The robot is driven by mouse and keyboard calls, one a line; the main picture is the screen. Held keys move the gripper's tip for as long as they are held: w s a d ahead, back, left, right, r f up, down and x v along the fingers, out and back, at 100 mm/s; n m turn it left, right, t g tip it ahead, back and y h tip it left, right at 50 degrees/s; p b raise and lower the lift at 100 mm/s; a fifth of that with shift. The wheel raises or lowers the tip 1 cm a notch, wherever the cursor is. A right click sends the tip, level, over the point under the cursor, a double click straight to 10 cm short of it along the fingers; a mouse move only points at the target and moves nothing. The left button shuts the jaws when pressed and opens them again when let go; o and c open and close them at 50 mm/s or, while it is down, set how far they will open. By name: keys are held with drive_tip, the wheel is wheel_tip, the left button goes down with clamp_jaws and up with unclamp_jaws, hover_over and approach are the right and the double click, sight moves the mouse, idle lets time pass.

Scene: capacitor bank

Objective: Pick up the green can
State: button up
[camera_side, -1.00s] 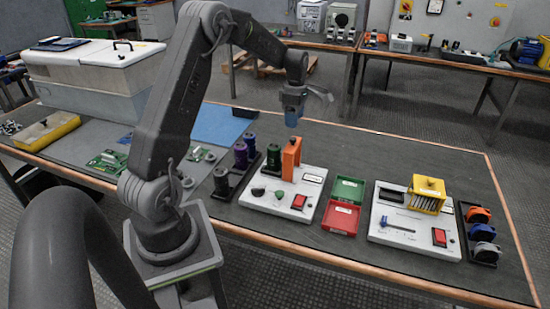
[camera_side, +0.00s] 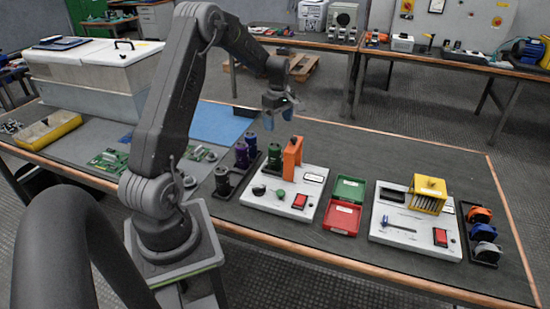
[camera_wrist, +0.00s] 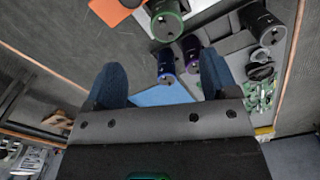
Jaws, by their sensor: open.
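The green can (camera_side: 274,157) stands upright near the orange block, at the left edge of a white panel. In the wrist view the green can (camera_wrist: 167,22) shows at the top, beyond the fingertips. My gripper (camera_side: 279,118) is above the can in the side view, apart from it and empty. In the wrist view my gripper (camera_wrist: 161,64) has its two blue fingers spread wide, with a blue-rimmed can (camera_wrist: 166,66) showing between them from farther below.
A purple can (camera_side: 250,143), a violet-blue can (camera_side: 242,156) and a dark can (camera_side: 222,180) stand left of the green one. The orange block (camera_side: 292,158) stands close on its right. The white panel (camera_side: 270,200) has knobs and a red switch. Green and red bins (camera_side: 342,217) sit farther right.

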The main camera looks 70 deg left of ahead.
sight(275, 145)
wheel_tip(275, 145, down, 7)
drive_tip(key=shift+r, duration=0.1)
drive_tip(key=shift+s+a+f, duration=0.1)
drive_tip(key=shift+s+f, duration=0.1)
drive_tip(key=shift+f, duration=0.75)
drive_tip(key=shift+s+a+f, duration=0.1)
drive_tip(key=shift+s+f, duration=0.05)
drive_tip(key=shift+f, duration=0.75)
drive_tip(key=shift+s+f, duration=0.2)
drive_tip(key=shift+f, duration=0.75)
drive_tip(key=c, duration=1.2)
